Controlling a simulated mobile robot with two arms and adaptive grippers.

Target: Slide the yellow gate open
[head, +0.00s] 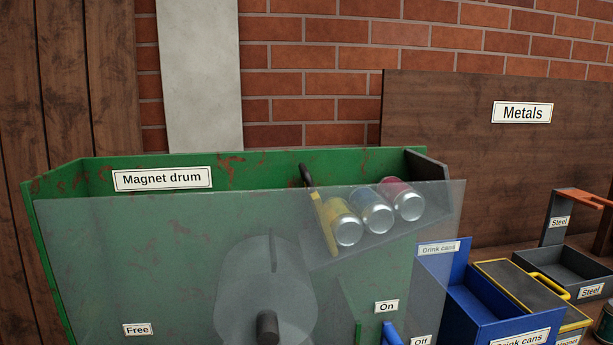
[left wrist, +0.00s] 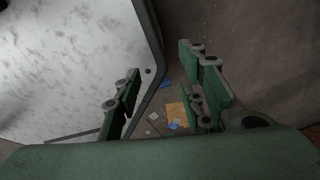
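The yellow gate (head: 326,222) is a thin upright strip behind the clear front panel of the magnet drum box. A dark curved handle (head: 306,175) rises at its top end, by the box's back wall. Three cans, yellow (head: 344,224), blue-grey (head: 373,212) and red (head: 403,200), lie side by side on a slope just right of the gate; the yellow can is closest to it. My left gripper (left wrist: 160,100) shows in the left wrist view, fingers apart and nothing between them. It is away from the gate. Neither gripper shows in the head view.
The green magnet drum box (head: 120,220) holds a grey drum (head: 268,290). A blue lever (head: 391,335) is near the On label. Blue drink-can bins (head: 480,310) and a grey steel tray (head: 565,272) stand right. A pale panel (left wrist: 70,60) is beside my left gripper.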

